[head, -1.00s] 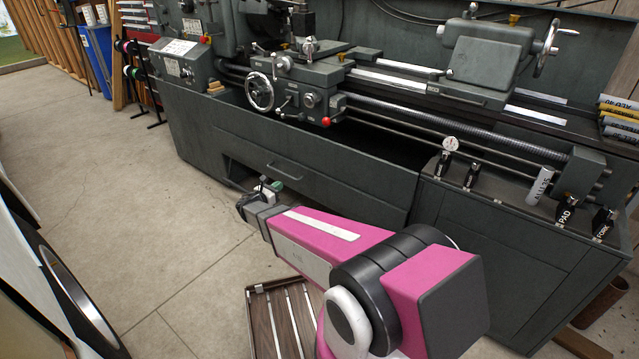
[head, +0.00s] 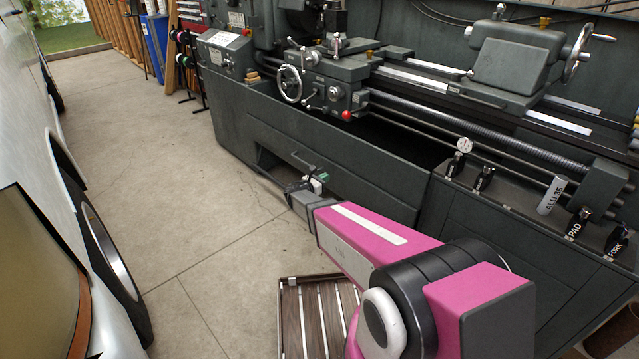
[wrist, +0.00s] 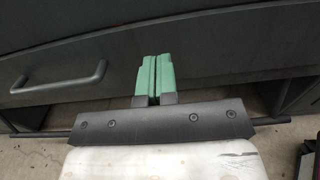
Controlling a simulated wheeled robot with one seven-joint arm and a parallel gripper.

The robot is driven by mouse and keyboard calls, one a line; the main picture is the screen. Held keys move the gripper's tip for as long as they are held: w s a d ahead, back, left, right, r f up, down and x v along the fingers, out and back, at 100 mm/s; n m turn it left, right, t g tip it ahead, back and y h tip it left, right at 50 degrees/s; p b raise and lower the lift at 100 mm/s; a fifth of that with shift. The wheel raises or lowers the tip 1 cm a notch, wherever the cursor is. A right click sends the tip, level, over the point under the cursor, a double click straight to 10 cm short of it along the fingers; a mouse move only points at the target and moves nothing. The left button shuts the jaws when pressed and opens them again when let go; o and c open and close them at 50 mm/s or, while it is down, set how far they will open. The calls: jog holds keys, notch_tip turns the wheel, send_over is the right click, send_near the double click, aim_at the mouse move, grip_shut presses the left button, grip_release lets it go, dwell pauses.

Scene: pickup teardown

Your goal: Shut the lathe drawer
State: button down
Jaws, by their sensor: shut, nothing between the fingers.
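The lathe drawer (head: 350,182) is a dark grey front low in the lathe's cabinet, with a bar handle (head: 303,161). In the wrist view the drawer front (wrist: 210,70) fills much of the picture, and its handle (wrist: 62,78) is at the left. How far the drawer stands out is hard to tell. My gripper (head: 320,179) is low in front of the drawer, right of the handle. In the wrist view its green fingers (wrist: 153,78) are together, empty, and point at the front. Whether they touch it is unclear.
The lathe (head: 335,85) stands above, with handwheels and levers. A right-hand cabinet (head: 490,240) carries labelled tools. A slatted wooden piece (head: 312,310) is on the floor below my arm. A vehicle with wheels (head: 105,250) is at the left. Concrete floor (head: 185,190) lies clear between.

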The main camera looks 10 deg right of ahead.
aim_at(341, 169)
jog(key=x, duration=0.7)
jog(key=shift+w+d, duration=0.2)
jog(key=shift+d, duration=0.05)
jog(key=shift+x, duration=1)
jog(key=shift+w, duration=0.1)
